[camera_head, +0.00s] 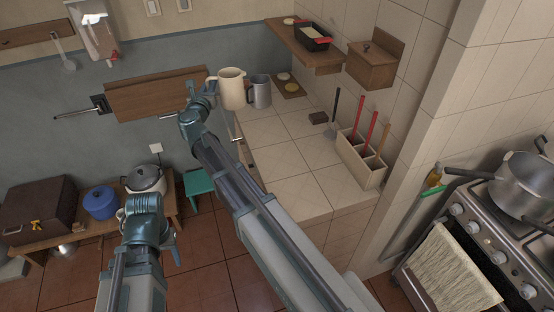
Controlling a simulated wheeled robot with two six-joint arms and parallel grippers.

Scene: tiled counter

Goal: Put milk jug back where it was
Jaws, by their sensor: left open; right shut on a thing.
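A cream jug (231,90), which I take to be the milk jug, is upright at the far end of the tiled counter (300,180). My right gripper (209,88) is shut on its left side, at the handle; the fingers and handle are small and overlap here. I cannot tell whether the jug's base touches the counter. A grey metal jug (261,92) stands just to the right of it. My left gripper (147,208) is low at the left, over the floor area and away from the jugs. It is open and appears empty.
A wooden holder (360,165) with red-handled utensils stands along the counter's right side. A small board (290,88) lies behind the grey jug. A wall shelf (300,48) and wooden box (373,66) are above. The counter's middle is clear. A stove with a pot (522,185) is right.

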